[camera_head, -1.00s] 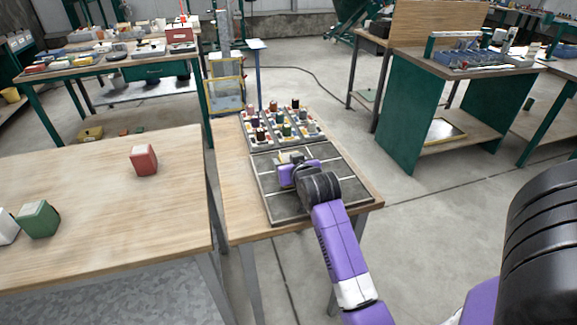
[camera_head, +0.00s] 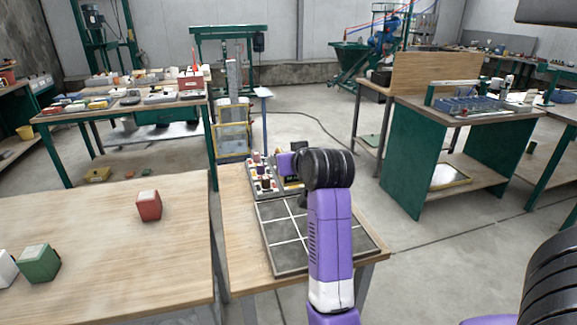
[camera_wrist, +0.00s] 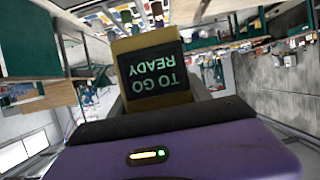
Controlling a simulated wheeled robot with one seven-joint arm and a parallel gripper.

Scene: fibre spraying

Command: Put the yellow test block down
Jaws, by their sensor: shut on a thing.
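The yellow test block (camera_wrist: 126,72) is in my gripper, seen close up in the wrist view. Its dark face reads "READY TO GO", upside down in that view. My gripper (camera_head: 288,166) is shut on it. In the head view it is up above the far part of the small wooden table (camera_head: 238,272), in front of the rack of small coloured pieces. My wrist and arm hide most of the block there. A dark panel with white grid lines (camera_head: 283,255) lies on this table, partly hidden by my arm, and its visible cells are empty.
The rack (camera_head: 252,183) stands behind the panel. On the left wooden table (camera_head: 110,245) are a red block (camera_head: 149,205), a green block (camera_head: 38,263) and a white block (camera_head: 6,268). A green-sided workbench (camera_head: 405,160) stands to the right, across open floor.

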